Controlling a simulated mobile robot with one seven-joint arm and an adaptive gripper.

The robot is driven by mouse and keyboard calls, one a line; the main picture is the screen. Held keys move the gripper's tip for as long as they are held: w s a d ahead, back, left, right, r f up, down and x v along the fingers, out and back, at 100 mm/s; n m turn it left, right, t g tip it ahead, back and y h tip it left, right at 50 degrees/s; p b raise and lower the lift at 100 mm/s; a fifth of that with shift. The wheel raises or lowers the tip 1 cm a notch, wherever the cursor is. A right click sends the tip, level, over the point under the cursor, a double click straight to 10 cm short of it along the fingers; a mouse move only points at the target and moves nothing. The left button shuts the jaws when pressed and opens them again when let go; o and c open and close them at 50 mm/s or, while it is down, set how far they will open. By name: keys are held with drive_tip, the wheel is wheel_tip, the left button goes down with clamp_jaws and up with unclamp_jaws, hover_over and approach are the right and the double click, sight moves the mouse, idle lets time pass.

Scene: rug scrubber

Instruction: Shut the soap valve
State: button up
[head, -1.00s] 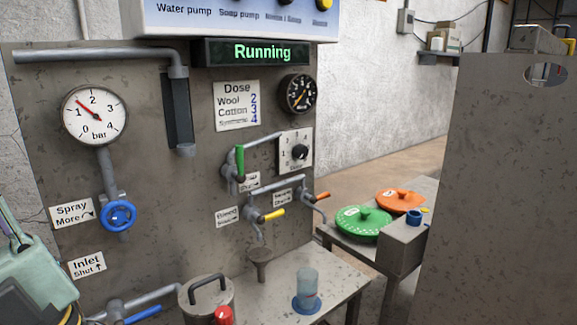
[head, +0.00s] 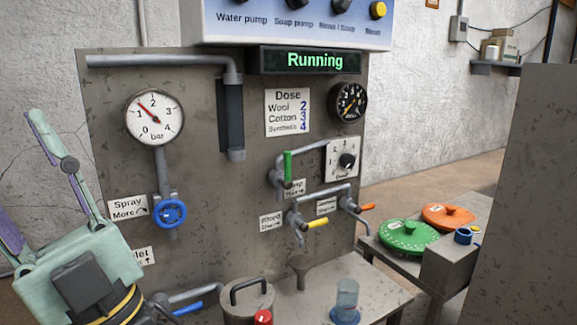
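Small valves with coloured levers sit on the grey panel (head: 200,110). One has a green lever (head: 288,167) standing upright, with a small, partly hidden label beside and below it. Below are a yellow lever (head: 316,223) and an orange lever (head: 367,207), both nearly level. The labels are too blurred to tell surely which lever is the soap valve. My gripper (head: 18,165) is at the far left, pointing up, its fingers spread wide and empty. One finger is partly cut off by the frame edge. It is well left of the levers and touches none.
A blue spray handwheel (head: 172,213) and a pressure gauge (head: 155,117) lie between my gripper and the levers. A tall grey panel (head: 535,200) blocks the right.

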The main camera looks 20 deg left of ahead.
drive_tip(key=w+a+f+m+t+h, duration=0.15)
drive_tip(key=w+m+t, duration=0.3)
drive_tip(key=w, duration=0.45)
drive_tip(key=w+a+f+m+t+h+b, duration=0.1)
drive_tip(key=w+a+m+t+h, duration=0.15)
drive_tip(key=w+t, duration=0.45)
drive_tip(key=w+a+f+m+t+h, duration=0.1)
drive_tip(key=w+f+m+t+h, duration=0.2)
drive_tip(key=w, duration=0.7)
drive_tip(key=m+t+h+p, duration=0.2)
drive_tip(key=m+t+h, duration=0.1)
drive_tip(key=m+h, duration=0.45)
approach(290, 153)
drive_tip(key=shift+n, duration=0.25)
drive_tip(key=x, duration=0.9)
drive_tip(key=shift+w+a+r, duration=0.1)
drive_tip(key=shift+a, duration=0.1)
drive_tip(key=shift+w+a, duration=0.3)
drive_tip(key=shift+a, duration=0.3)
drive_tip(key=shift+c, duration=0.3)
clamp_jaws()
